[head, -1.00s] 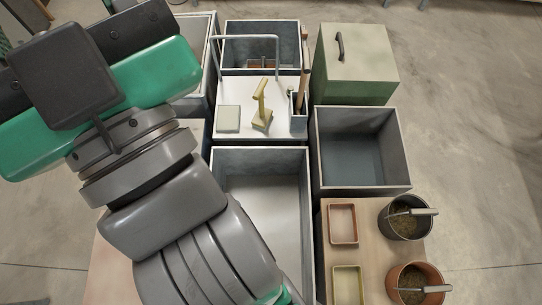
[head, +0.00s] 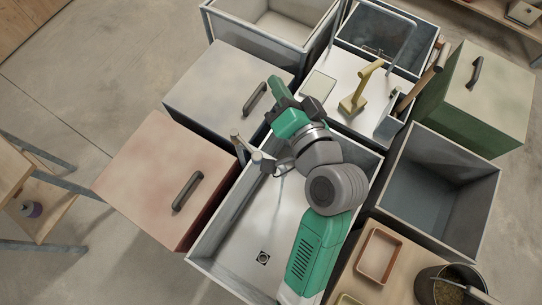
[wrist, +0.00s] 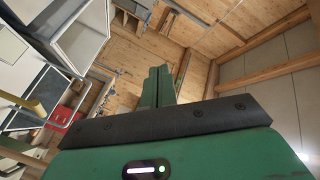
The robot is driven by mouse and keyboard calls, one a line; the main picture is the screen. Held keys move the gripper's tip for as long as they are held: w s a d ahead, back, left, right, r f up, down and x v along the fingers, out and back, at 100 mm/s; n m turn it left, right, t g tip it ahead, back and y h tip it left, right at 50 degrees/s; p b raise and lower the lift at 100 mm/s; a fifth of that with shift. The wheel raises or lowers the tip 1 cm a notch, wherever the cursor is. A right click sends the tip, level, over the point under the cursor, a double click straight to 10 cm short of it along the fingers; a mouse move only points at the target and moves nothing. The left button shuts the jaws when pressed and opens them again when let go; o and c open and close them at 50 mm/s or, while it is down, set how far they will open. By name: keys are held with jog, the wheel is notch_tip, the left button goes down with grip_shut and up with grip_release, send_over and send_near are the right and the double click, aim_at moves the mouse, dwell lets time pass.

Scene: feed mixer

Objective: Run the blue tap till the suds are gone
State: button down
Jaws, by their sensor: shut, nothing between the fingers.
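The large grey basin (head: 228,262) lies in the middle of the head view, with a dark drain in its pale floor. Grey tap-like fittings (head: 238,143) stand at its left rim, partly behind my wrist; I cannot make out a blue one. A faint pale streak runs below them, and I cannot tell if it is water. No suds show on the visible floor; my arm hides its right part. My gripper (head: 273,83) is above the grey lidded box beside the basin.
A reddish box (head: 150,178) and a grey box (head: 216,83) with handles stand left of the basin. A yellow stand (head: 356,100) and a tool holder (head: 391,127) are on the white top behind. An empty grey bin (head: 437,190) is at right.

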jog(key=s+d+f+m+g+y+b, duration=0.1)
jog(key=s+f+m+b, duration=0.15)
jog(key=f, duration=0.85)
jog(key=s+d+f+m+g+y+b, duration=0.1)
jog(key=s+f+m+b, duration=0.15)
jog(key=f, duration=0.85)
jog(key=m+b, duration=0.2)
jog(key=m, duration=0.1)
send_near(269, 157)
notch_tip(269, 157, up, 2)
jog(key=shift+t+y, duration=0.4)
jog(key=b+x, duration=0.1)
jog(key=x, duration=0.8)
jog(key=shift+s+a+r, duration=0.1)
jog(key=shift+s+a, duration=0.1)
